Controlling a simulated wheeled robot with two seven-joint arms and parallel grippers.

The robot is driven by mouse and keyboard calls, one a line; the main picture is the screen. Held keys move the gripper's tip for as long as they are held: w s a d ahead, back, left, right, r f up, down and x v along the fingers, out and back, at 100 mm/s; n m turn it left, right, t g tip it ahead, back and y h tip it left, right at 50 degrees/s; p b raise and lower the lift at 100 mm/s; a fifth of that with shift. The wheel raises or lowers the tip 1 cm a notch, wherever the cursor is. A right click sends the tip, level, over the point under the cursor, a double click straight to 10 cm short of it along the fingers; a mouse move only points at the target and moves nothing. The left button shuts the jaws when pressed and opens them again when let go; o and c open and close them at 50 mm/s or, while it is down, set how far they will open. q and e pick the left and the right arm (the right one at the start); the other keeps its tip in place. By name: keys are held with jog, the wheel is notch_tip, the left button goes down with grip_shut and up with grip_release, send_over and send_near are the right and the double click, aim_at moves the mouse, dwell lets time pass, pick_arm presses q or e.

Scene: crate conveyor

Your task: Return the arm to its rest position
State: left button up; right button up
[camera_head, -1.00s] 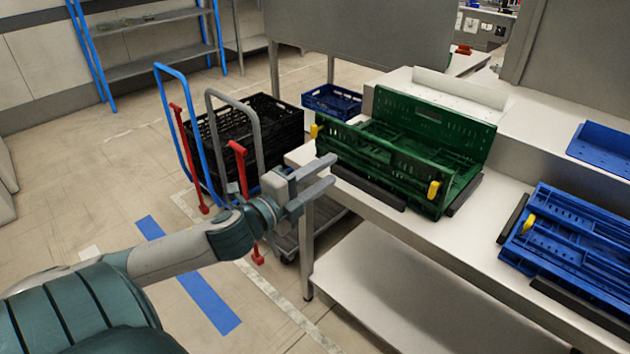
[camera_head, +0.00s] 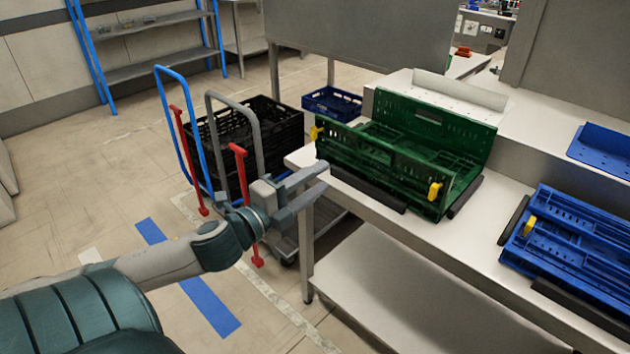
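My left arm comes in from the lower left. Its gripper (camera_head: 318,184) is open, with its two fingers apart and nothing between them. It is in front of the left end of the steel table (camera_head: 460,244), to the left of the green crate (camera_head: 385,165) and apart from it. The green crate stands on the table with its back wall upright and yellow latches at its ends. My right arm and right gripper are not in view.
A blue folded crate (camera_head: 570,250) lies on the table at the right. A hand cart with a blue handle (camera_head: 188,130) and black crates (camera_head: 280,128) stand behind my gripper. A blue crate (camera_head: 332,103) is behind the table. The floor at the left is clear.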

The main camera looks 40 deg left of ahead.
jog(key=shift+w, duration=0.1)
